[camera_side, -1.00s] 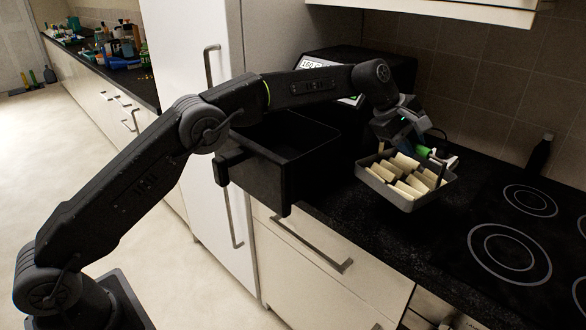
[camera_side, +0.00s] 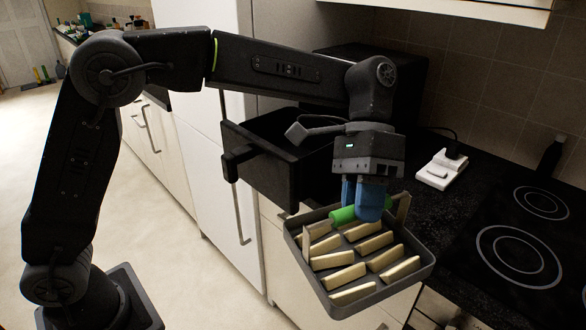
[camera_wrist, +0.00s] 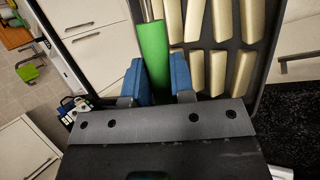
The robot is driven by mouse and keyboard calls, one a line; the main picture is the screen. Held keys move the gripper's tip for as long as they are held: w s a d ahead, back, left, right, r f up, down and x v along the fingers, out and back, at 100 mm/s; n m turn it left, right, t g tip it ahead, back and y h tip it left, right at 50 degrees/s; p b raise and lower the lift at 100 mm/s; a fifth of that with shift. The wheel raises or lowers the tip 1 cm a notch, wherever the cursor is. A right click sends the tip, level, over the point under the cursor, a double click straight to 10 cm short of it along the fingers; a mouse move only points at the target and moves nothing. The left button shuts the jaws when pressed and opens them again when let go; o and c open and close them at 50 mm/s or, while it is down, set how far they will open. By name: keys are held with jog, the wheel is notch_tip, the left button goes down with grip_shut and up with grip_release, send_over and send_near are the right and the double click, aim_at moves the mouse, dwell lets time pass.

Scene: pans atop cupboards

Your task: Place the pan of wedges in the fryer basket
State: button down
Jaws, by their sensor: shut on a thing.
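A grey square pan (camera_side: 418,236) holds several pale potato wedges (camera_side: 338,258). My gripper (camera_side: 364,203) is shut on the pan's green handle (camera_side: 343,215) and holds the pan in the air in front of the counter's edge. The pan is tilted toward the camera. In the wrist view the green handle (camera_wrist: 153,52) lies between the blue fingertips, with wedges (camera_wrist: 212,40) beside it. The fryer basket (camera_side: 285,183) is the black open drawer pulled out of the black fryer (camera_side: 402,68). It is behind and to the left of the pan. My arm partly hides the basket's opening.
The black counter (camera_side: 455,200) carries a white device (camera_side: 442,170) with a cable. A hob (camera_side: 518,255) is at the right and a dark bottle (camera_side: 550,155) stands by the wall. The basket's handle (camera_side: 238,160) juts out left. Cream drawers are below.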

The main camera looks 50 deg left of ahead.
jog(key=shift+s+a+r+m+y, duration=0.3)
jog(key=shift+s+a+r+m, duration=0.25)
jog(key=shift+s+m, duration=0.15)
jog(key=w+a+r+n+t+h, duration=0.1)
jog(key=w+a+r+n+t, duration=0.15)
jog(key=w+a, duration=0.5)
jog(key=w+a+r+n+t+h, duration=0.1)
jog(key=w+a+r+n+h, duration=0.1)
jog(key=w+a+r+n, duration=0.35)
jog(key=w+a+n+t+y, duration=0.1)
jog(key=w+a+n+t, duration=0.3)
jog(key=a+n, duration=0.45)
jog(key=w+a+n+t+y, duration=0.1)
jog(key=w+a+n+t, duration=0.4)
jog(key=a, duration=0.7)
notch_tip(320, 180, down, 19)
jog(key=s+n, duration=0.1)
jog(key=shift+a+y, duration=0.3)
jog(key=shift+n+g, duration=0.25)
